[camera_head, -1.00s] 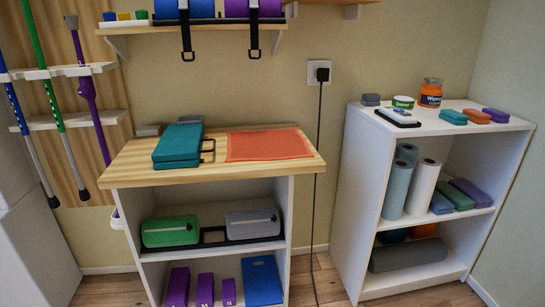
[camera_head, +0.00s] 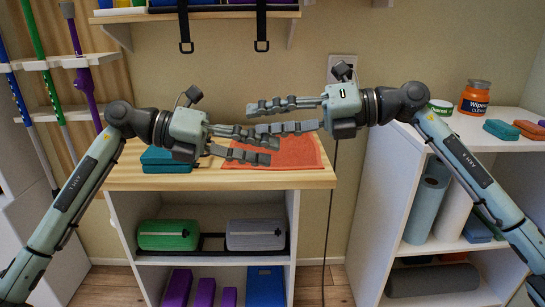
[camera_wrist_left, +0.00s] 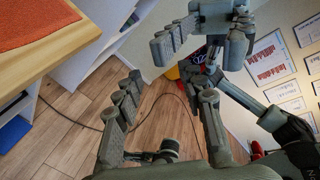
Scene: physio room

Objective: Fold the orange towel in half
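The orange towel (camera_head: 305,152) lies flat on the right part of the wooden top (camera_head: 311,180) of the low shelf unit. It also shows in the left wrist view (camera_wrist_left: 35,20), at the upper left. In the head view, my left gripper (camera_head: 272,150) is open and empty, overlapping the towel's left part. My right gripper (camera_head: 251,118) is open and empty, just above and behind it, pointing left. The two grippers overlap in view and hide the towel's left and back parts. In the left wrist view, the left fingers are spread with nothing between them.
A shelf (camera_head: 200,14) with hanging black straps is on the wall above.

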